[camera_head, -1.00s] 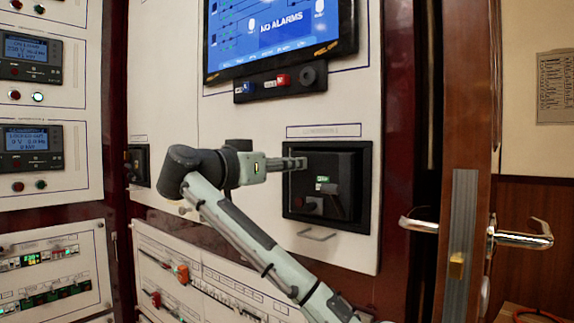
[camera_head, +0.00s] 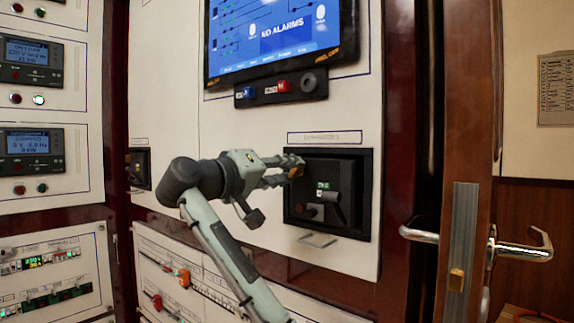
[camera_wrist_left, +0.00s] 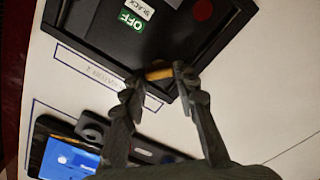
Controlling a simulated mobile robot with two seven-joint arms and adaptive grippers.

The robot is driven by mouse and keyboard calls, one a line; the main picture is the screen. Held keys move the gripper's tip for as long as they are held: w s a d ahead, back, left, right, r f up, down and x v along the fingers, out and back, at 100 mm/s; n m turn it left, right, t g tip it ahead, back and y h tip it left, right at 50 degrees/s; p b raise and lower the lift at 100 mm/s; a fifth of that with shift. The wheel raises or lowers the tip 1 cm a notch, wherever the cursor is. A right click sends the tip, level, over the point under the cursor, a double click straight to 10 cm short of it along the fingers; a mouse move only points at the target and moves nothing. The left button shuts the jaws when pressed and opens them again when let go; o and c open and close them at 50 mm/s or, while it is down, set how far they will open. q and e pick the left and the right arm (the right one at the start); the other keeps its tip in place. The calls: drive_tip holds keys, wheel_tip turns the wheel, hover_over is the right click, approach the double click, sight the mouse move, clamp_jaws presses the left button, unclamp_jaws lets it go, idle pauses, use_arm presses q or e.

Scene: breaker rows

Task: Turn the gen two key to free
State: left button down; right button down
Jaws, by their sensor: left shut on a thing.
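My left gripper (camera_head: 297,172) is at the upper left corner of a black recessed panel (camera_head: 355,222). It is shut on a small brass-yellow piece (camera_head: 295,173), perhaps the key. In the left wrist view the yellow piece (camera_wrist_left: 159,73) lies crosswise between the fingertips (camera_wrist_left: 160,78), in front of the black frame's edge. I cannot tell whether it sits in a lock. The panel carries a green label (camera_head: 323,186), which reads OFF in the left wrist view (camera_wrist_left: 131,20), and a dark handle (camera_head: 337,210). My right gripper is not in view.
A small metal handle (camera_head: 318,240) projects below the panel. A wooden door (camera_head: 468,150) with lever handles stands at the right.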

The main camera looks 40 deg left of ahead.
use_arm(q)
drive_tip(key=n+p, duration=0.2)
drive_tip(key=n, duration=0.4)
drive_tip(key=shift+f+p, duration=0.1)
drive_tip(key=shift+p, duration=0.3)
drive_tip(key=shift+n, duration=0.7)
drive_tip(key=shift+f+n, duration=0.1)
drive_tip(key=shift+n, duration=0.4)
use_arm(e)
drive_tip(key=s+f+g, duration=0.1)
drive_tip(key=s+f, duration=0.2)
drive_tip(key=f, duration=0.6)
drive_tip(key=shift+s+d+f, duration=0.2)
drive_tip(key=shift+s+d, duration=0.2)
use_arm(q)
drive_tip(key=c, duration=1.2)
unclamp_jaws()
drive_tip(key=shift+o, duration=0.2)
drive_tip(key=shift+s, duration=0.1)
drive_tip(key=s+a, duration=0.1)
drive_tip(key=s, duration=1)
drive_tip(key=shift+s, duration=0.4)
